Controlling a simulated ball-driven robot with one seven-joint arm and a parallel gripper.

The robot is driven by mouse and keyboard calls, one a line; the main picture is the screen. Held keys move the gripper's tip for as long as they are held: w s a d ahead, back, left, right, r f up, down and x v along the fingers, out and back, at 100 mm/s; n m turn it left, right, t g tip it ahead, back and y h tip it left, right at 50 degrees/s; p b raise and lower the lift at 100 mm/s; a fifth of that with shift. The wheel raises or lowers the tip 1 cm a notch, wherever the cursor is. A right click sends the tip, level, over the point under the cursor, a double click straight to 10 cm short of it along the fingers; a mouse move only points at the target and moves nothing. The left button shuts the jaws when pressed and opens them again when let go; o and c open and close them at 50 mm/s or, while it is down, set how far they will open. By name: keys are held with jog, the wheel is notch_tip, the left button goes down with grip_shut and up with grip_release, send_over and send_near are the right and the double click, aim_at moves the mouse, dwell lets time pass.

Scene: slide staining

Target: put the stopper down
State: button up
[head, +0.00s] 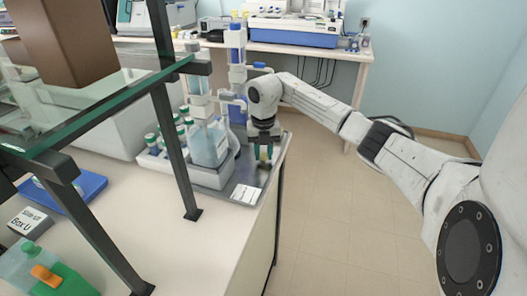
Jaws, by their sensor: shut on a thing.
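My gripper (264,158) points down over the right part of a grey metal tray (258,176) at the bench's right edge. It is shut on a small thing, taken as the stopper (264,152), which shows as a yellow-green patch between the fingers. The fingers hide most of it. I cannot tell whether its lower end touches the tray. A clear bottle with pale blue liquid (208,146) stands in a light holder just left of my gripper.
Several green-capped bottles (165,139) stand left of the clear bottle. A white label (245,194) lies at the tray's front. A dark shelf post (178,150) and glass shelf (95,100) stand at the left. The bench front (215,245) is clear.

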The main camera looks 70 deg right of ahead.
aim_at(264, 155)
jog(key=shift+f, duration=0.1)
jog(key=o, duration=1)
notch_tip(264, 155, up, 12)
jog(key=shift+r+b, duration=0.15)
jog(key=shift+b, duration=0.5)
